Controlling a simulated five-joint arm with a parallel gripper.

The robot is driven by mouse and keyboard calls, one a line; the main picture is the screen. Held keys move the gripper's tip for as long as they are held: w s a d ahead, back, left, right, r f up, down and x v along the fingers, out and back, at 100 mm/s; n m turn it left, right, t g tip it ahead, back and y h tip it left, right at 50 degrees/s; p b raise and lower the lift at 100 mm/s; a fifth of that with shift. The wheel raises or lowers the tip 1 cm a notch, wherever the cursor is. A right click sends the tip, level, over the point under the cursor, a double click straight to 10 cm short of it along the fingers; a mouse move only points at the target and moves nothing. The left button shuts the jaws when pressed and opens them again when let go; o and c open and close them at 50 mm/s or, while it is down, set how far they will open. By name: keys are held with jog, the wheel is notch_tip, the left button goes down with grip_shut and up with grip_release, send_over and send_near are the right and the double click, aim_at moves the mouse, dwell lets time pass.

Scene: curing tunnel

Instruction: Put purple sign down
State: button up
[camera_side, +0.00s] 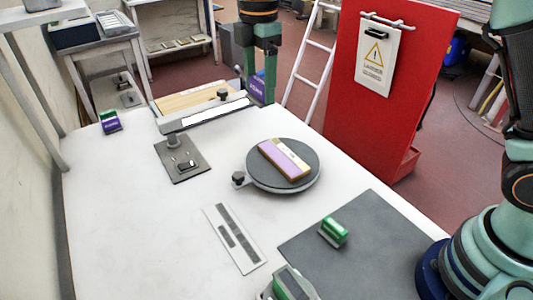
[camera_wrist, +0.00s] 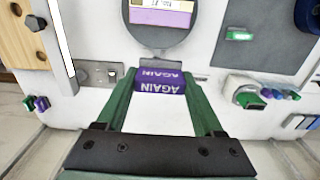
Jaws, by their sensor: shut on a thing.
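My gripper (camera_side: 262,92) is at the far edge of the white table in the side view, pointing down. Its two green fingers are shut on the purple sign (camera_side: 256,87). In the wrist view the sign (camera_wrist: 158,82) sits between the fingertips, with white "AGAIN" lettering on two faces. Only a small part of the sign shows in the side view. I cannot tell whether its lower edge touches anything.
A wooden board with a rail (camera_side: 203,112) lies left of my gripper. A grey plate (camera_side: 183,170), green-topped block (camera_side: 333,231) and dark mat (camera_side: 310,252) are nearer. A red panel (camera_side: 375,120) stands right.

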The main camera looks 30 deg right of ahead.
aim_at(261, 171)
jog(key=shift+w+d+f, duration=0.1)
jog(key=shift+w+f, duration=0.1)
jog(key=shift+f, duration=0.05)
notch_tip(261, 171, down, 20)
jog(key=shift+r, duration=0.2)
jog(key=shift+f, duration=0.1)
jog(key=o, duration=1.3)
jog(key=shift+o, duration=0.2)
